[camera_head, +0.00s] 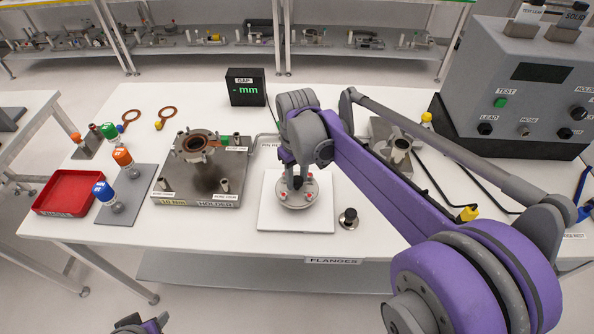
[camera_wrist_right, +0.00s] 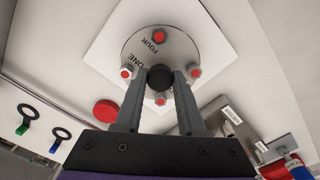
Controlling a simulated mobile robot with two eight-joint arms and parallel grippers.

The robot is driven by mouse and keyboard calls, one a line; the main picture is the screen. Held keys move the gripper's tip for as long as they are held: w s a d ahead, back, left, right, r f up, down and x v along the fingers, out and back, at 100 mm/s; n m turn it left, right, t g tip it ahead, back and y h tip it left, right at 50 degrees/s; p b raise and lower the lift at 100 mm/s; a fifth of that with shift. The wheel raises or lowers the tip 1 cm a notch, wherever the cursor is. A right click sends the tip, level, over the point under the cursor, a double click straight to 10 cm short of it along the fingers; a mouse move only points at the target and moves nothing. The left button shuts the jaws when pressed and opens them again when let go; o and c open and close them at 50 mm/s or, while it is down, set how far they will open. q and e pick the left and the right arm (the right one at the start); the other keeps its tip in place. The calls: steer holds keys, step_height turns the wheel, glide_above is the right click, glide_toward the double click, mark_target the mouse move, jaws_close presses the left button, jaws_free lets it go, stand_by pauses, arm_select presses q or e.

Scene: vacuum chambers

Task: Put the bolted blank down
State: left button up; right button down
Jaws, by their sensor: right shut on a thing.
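The bolted blank (camera_head: 297,196) is a round steel flange with red-tipped bolts around its rim. It is over the white mat (camera_head: 272,218) in the head view; I cannot tell whether it touches it. In the right wrist view the blank (camera_wrist_right: 181,45) shows the words ONE and FOUR, with the white mat (camera_wrist_right: 103,40) behind it. My right gripper (camera_wrist_right: 160,84) is shut on the blank's dark central knob. In the head view this gripper (camera_head: 297,180) points down from above. A piece of my left gripper (camera_head: 140,325) shows at the bottom edge, its fingers unclear.
Left of the mat stands a steel holder (camera_head: 199,185) carrying a flanged port. A small dark-knobbed part (camera_head: 348,217) stands close to the mat's right. A red tray (camera_head: 68,192) is at far left, and a grey control box (camera_head: 520,85) at back right.

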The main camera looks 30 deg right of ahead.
mark_target(297, 179)
steer(key=shift+f, duration=1.5)
steer(key=shift+f, duration=0.2)
steer(key=c, duration=0.5)
jaws_free()
